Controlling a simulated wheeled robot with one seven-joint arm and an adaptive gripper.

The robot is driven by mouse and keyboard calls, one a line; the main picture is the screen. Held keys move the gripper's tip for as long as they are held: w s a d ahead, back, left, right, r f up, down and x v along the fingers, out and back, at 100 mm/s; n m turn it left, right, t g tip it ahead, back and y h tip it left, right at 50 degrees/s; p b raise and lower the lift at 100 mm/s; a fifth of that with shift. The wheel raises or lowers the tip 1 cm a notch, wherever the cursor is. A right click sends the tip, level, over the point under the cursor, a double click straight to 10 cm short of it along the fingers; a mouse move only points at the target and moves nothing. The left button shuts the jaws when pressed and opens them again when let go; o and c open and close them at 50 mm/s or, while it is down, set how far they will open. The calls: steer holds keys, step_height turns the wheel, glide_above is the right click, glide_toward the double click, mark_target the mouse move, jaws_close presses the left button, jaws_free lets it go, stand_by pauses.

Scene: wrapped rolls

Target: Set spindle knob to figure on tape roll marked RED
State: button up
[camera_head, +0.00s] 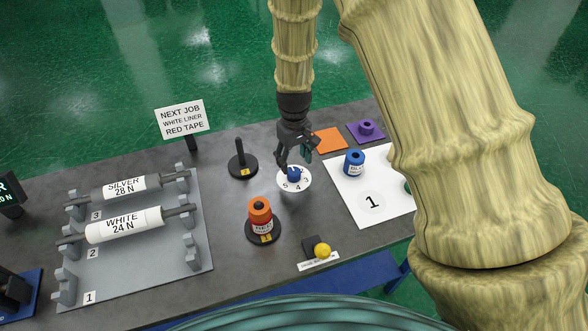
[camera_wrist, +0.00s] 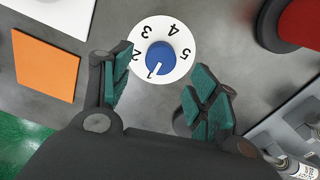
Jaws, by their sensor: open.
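The blue spindle knob (camera_head: 293,173) sits on a white numbered dial (camera_head: 284,186). In the wrist view, the knob (camera_wrist: 164,58) has a white mark at its edge by the figure 1; the dial (camera_wrist: 165,22) shows 1 to 5. The red-orange tape roll marked RED (camera_head: 260,212) stands upright on a black base left of and nearer than the dial. Its label's smaller print is unreadable. A red roll also shows in the wrist view (camera_wrist: 300,24). My gripper (camera_head: 297,158) is open and empty at the dial, its fingertips (camera_wrist: 163,80) on either side of the knob's near side.
A sign (camera_head: 182,118) reads NEXT JOB WHITE LINER RED TAPE. An empty black spindle (camera_head: 242,163) stands left of the dial. A rack (camera_head: 150,273) holds SILVER and WHITE rolls. A blue roll (camera_head: 354,163) stands on a white mat, and a yellow ball-topped lever (camera_head: 322,250) is in front.

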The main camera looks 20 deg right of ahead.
mark_target(294, 171)
steer(key=shift+f+p, duration=0.8)
steer(key=shift+f, duration=2.15)
steer(key=c, duration=1)
